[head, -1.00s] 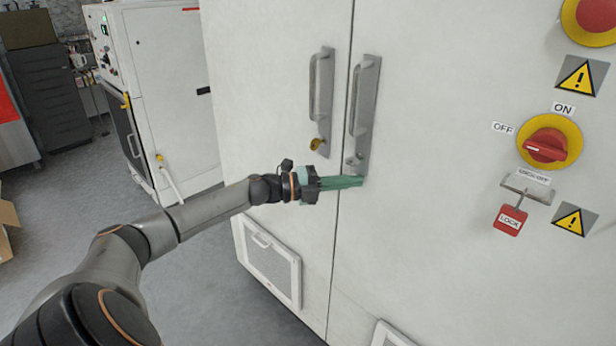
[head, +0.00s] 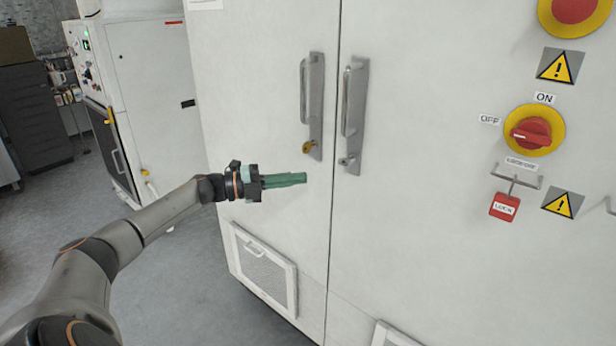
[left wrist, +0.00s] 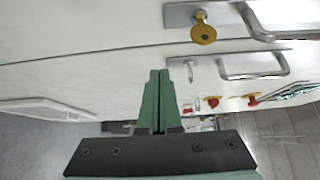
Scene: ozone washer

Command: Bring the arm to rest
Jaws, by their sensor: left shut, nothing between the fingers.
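My left arm reaches in from the left in the head view. My left gripper (head: 304,178) has green fingers, shut together with nothing between them. It points right, in front of the white cabinet (head: 420,240), below the left door's handle. In the left wrist view the two green fingers (left wrist: 158,75) lie side by side. My right gripper is not in view.
The cabinet has a left handle (head: 312,105) with a brass key below it (head: 309,146), and a right handle (head: 352,112). A red rotary switch (head: 531,133) and a red lock tag (head: 504,207) are at right. Grey floor (head: 185,270) is open at left.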

